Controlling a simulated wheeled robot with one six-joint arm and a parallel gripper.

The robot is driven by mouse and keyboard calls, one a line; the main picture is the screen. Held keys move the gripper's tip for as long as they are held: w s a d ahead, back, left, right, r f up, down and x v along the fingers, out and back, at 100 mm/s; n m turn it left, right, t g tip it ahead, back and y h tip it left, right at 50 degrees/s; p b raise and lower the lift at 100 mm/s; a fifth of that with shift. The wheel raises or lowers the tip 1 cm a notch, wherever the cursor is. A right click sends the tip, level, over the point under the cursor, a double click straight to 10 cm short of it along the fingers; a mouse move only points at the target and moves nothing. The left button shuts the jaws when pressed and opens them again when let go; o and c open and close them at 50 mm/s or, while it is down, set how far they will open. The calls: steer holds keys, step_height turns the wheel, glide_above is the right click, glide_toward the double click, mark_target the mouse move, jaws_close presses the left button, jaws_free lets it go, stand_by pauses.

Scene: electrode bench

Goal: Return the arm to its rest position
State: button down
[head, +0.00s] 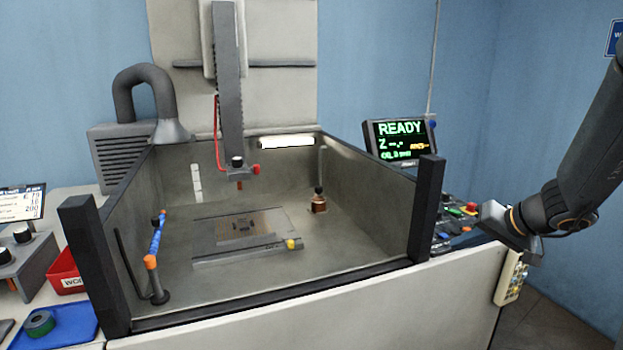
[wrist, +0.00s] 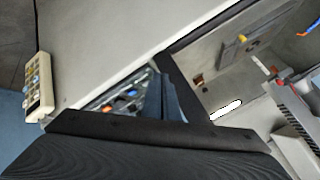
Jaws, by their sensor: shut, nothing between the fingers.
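My arm comes in from the right edge of the head view. My gripper (head: 512,228) is at its lower end, beside the right side of the machine's front and close to the button panel (head: 455,214). The gripper is shut and holds nothing. Its fingertips are small and hard to make out in the head view. In the wrist view a dark, ribbed body fills the bottom, and the fingertips cannot be made out clearly.
The open tank (head: 143,318) has dark corner posts. A READY display (head: 400,138) stands behind its right wall. A handheld pendant (head: 511,278) hangs on the right front corner, just below my gripper; it shows in the wrist view (wrist: 39,86). Floor at lower right is clear.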

steer(key=s+a+f+n+g+h, duration=0.2)
steer(key=s+a+f+g, duration=0.1)
steer(key=s+a, duration=0.5)
steer(key=s+a+f+n+g+h, duration=0.1)
steer(key=s+a+f+g+h, duration=0.1)
steer(key=s+a, duration=0.7)
steer(key=s+f+g, duration=0.1)
steer(key=s, duration=0.3)
steer(key=shift+a+n+g, duration=0.15)
steer(key=shift+n+g, duration=0.25)
